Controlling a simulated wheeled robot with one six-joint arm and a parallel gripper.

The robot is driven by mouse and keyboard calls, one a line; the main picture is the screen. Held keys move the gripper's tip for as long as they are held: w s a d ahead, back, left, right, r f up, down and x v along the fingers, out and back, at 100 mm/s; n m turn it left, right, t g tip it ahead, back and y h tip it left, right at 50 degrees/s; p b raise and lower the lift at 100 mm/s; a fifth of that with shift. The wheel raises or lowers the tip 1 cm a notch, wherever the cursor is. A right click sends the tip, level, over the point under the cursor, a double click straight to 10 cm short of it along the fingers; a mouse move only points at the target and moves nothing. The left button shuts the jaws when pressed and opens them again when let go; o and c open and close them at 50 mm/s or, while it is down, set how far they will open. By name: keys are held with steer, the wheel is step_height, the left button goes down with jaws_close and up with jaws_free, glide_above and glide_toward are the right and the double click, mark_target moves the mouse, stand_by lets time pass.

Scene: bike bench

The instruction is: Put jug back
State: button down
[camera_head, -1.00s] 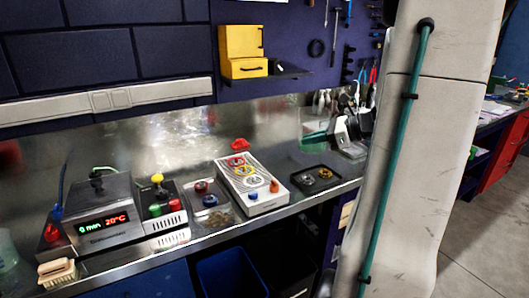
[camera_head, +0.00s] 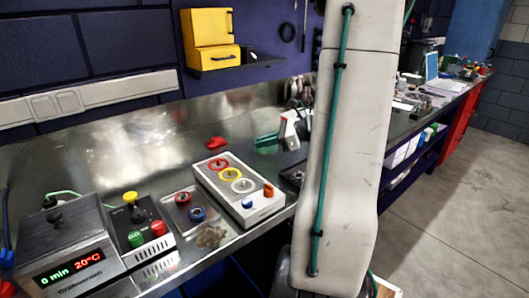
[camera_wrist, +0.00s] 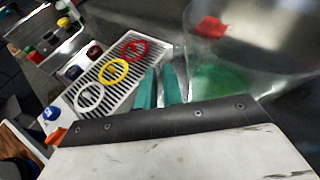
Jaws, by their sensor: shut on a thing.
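A clear see-through jug (camera_wrist: 225,82) with green in its lower part fills the upper right of the wrist view. In the head view the jug (camera_head: 266,126) is small and faint above the steel bench, left of my arm. My gripper (camera_wrist: 160,88) has teal fingers that are close together at the jug's left side, shut on it. In the head view my gripper (camera_head: 268,140) is partly lost against the jug. The jug's handle and the exact grip are not clear.
A grey slotted unit (camera_head: 247,210) with red, yellow and white rings stands on the steel bench (camera_head: 120,165). A red object (camera_head: 215,143) lies behind it. A heated bath (camera_head: 70,245) stands at left. A yellow box (camera_head: 208,40) is on the wall shelf.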

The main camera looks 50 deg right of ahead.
mark_target(266, 151)
steer(key=shift+f, duration=1.75)
steer(key=c, duration=1.5)
jaws_free()
steer(key=shift+f, duration=0.1)
steer(key=shift+c, duration=0.2)
